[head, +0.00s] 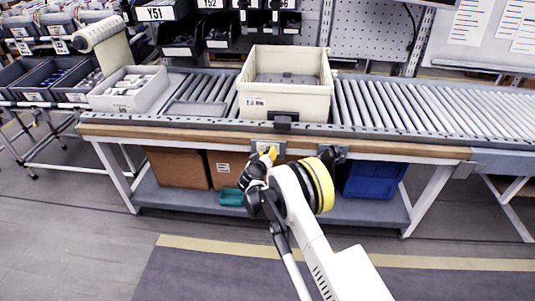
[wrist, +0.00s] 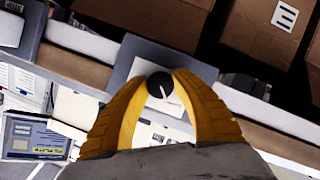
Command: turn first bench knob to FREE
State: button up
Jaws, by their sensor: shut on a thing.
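The bench knob (wrist: 159,85) is a round black knob with a white pointer line, on a grey plate (wrist: 150,55) in the wrist view. My gripper (wrist: 158,88) has its two yellow fingers closed around the knob, one on each side. In the head view, my gripper (head: 270,156) is at a small grey plate on the front edge of the bench, below the beige bin. The knob itself is hidden there by the gripper and arm. The FREE mark cannot be read in either view.
A beige bin (head: 287,104) stands on the roller conveyor (head: 400,102) above the bench edge (head: 200,133). A dark bracket (head: 333,152) is on the edge to the right. Cardboard boxes (head: 178,168) and a blue crate (head: 372,180) sit on the shelf below. The floor in front is clear.

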jog(key=m+y, duration=0.2)
jog(key=m, duration=0.1)
jog(key=shift+d, duration=0.15)
grip_shut()
jog(key=m+y, duration=0.1)
jog(key=m, duration=0.2)
jog(key=shift+y, duration=0.4)
jog(key=m+y, duration=0.2)
jog(key=m, duration=0.1)
jog(key=shift+m+t, duration=0.3)
jog(key=shift+t, duration=0.1)
jog(key=shift+m+t+y, duration=0.3)
jog(key=shift+m+y, duration=0.4)
jog(key=shift+m, duration=0.8)
jog(key=o, duration=1.2)
grip_release()
